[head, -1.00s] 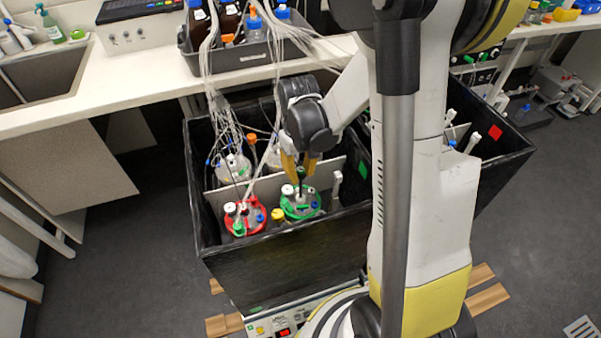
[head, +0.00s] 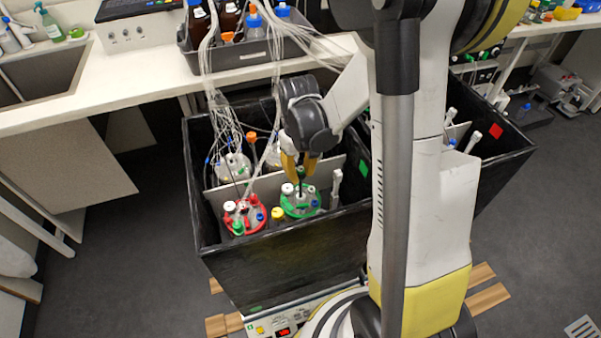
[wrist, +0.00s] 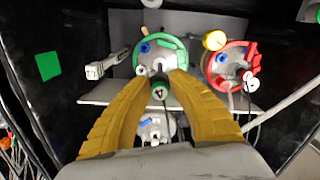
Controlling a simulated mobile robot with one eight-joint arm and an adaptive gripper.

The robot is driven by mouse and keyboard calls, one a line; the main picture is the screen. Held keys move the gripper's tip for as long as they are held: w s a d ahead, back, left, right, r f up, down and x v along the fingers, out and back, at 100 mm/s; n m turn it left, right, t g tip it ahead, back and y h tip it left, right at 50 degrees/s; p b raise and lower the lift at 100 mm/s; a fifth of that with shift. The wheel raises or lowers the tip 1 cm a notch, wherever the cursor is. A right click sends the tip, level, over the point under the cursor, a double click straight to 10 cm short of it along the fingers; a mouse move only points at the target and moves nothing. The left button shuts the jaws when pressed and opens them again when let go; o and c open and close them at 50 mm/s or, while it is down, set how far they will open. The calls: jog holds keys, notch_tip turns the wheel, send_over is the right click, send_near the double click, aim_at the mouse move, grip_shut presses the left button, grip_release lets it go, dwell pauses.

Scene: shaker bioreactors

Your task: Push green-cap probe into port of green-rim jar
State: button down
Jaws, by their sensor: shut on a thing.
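The green-rim jar (head: 287,210) stands in the front part of the black box, its lid carrying several capped ports. It also shows in the wrist view (wrist: 183,50), ahead of the fingertips. My gripper (head: 300,177) has its yellow fingers shut on the green-cap probe (head: 300,173), directly above this jar's lid. The probe's dark shaft points down to the middle of the lid. In the wrist view, the probe's green cap (wrist: 159,92) sits between the fingertips (wrist: 160,84). Whether the probe's tip is inside the port cannot be told.
A red-rim jar (head: 262,226) stands close to the left of the green-rim jar. A yellow cap (head: 277,213) is between them. A grey divider (head: 265,189) and more jars with tubing lie behind. The black box walls (head: 290,255) enclose them.

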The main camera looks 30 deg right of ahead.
aim_at(301, 197)
jog(key=shift+f+b, duration=1.75)
jog(key=shift+f, duration=0.25)
dwell(1.6)
jog(key=shift+f+b, duration=0.35)
jog(key=shift+f, duration=1.7)
dwell(2.3)
